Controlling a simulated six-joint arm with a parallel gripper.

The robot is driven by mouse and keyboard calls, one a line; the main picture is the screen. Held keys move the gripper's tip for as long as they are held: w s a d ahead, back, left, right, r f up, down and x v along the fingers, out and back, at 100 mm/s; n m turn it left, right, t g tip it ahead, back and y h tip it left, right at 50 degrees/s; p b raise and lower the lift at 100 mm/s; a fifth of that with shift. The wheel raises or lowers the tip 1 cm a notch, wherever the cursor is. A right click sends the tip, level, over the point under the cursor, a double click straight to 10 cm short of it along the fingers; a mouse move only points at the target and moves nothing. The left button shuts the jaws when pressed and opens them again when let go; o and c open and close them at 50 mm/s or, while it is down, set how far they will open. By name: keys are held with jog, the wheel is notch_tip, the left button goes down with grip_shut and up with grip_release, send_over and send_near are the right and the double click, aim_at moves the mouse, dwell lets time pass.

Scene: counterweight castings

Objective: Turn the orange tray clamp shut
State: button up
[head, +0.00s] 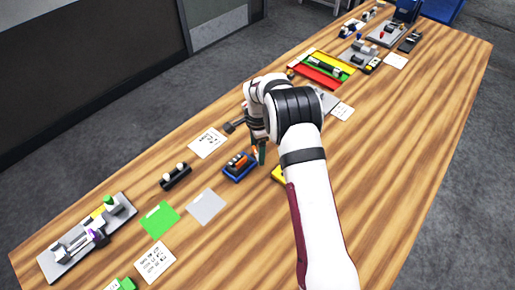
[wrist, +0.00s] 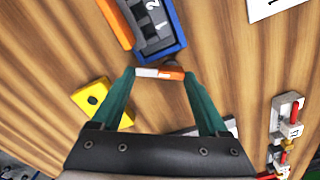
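A blue tray (head: 240,172) lies on the table left of my gripper in the head view. In the wrist view its blue rim (wrist: 180,36) is at the top, around grey slots marked with numbers. A long orange bar (wrist: 117,24) lies along its left side. My gripper (wrist: 160,73) has two green fingers, set well apart, just below the tray. A short orange-and-white piece (wrist: 174,76) spans the gap between the fingertips. I cannot tell whether both fingers press on it, or whether it joins the tray. In the head view my arm partly covers this spot.
A yellow block (wrist: 94,100) lies left of my fingers in the wrist view. A black holder with pale knobs (head: 175,176), a green card (head: 160,219) and a grey card (head: 206,206) lie to the left. Bare table lies right of my arm.

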jog(key=shift+o, duration=1.4)
notch_tip(320, 180, up, 16)
jog(key=shift+f, duration=0.1)
jog(key=shift+c, duration=0.2)
